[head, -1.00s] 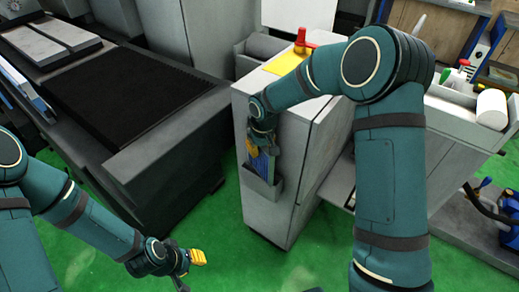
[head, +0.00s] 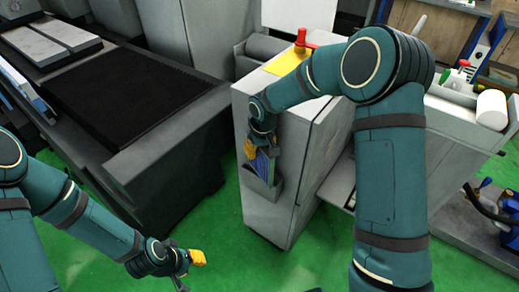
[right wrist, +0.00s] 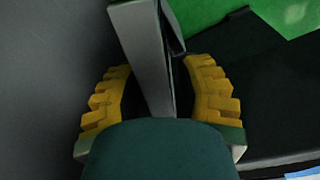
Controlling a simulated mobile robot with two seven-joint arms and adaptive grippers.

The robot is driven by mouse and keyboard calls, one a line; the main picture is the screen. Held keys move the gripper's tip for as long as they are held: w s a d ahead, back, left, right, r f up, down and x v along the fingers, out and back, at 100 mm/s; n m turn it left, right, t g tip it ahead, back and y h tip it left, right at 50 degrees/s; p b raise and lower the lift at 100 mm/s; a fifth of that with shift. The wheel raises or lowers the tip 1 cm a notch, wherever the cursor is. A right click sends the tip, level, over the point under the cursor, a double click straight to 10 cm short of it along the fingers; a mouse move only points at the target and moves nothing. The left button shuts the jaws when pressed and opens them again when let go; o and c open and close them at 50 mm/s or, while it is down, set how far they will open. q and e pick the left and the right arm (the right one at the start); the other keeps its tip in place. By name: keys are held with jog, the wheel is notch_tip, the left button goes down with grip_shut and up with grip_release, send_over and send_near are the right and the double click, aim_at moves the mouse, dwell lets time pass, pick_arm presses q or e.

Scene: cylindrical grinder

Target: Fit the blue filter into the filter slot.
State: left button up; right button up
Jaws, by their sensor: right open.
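The blue filter (head: 262,166) is a flat blue panel at the front face of the grey cabinet. Its lower part is inside the grey filter slot (head: 262,188), a pocket on that face, and it looks slightly tilted. My right gripper (head: 252,149) is open at the filter's top and partly covers it. In the right wrist view, my right gripper's yellow fingers (right wrist: 160,98) stand apart on both sides of a grey bar (right wrist: 143,50), with gaps. How deep the filter sits is hidden. My left gripper (head: 190,259) is low at the left over the floor, away from the filter.
The grey cabinet (head: 308,165) has a yellow and red item (head: 297,53) on top. A dark machine bed (head: 125,95) stands to the left. Green floor (head: 215,235) is clear in front. A grey tray with bottles (head: 462,95) is at the right.

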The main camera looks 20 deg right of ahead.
jog(key=r, duration=0.4)
jog(key=s+r+p, duration=0.1)
jog(key=r, duration=0.3)
jog(key=r+p, duration=0.1)
jog(key=r, duration=0.3)
jog(key=shift+s+d, duration=0.25)
jog(key=shift+s, duration=0.15)
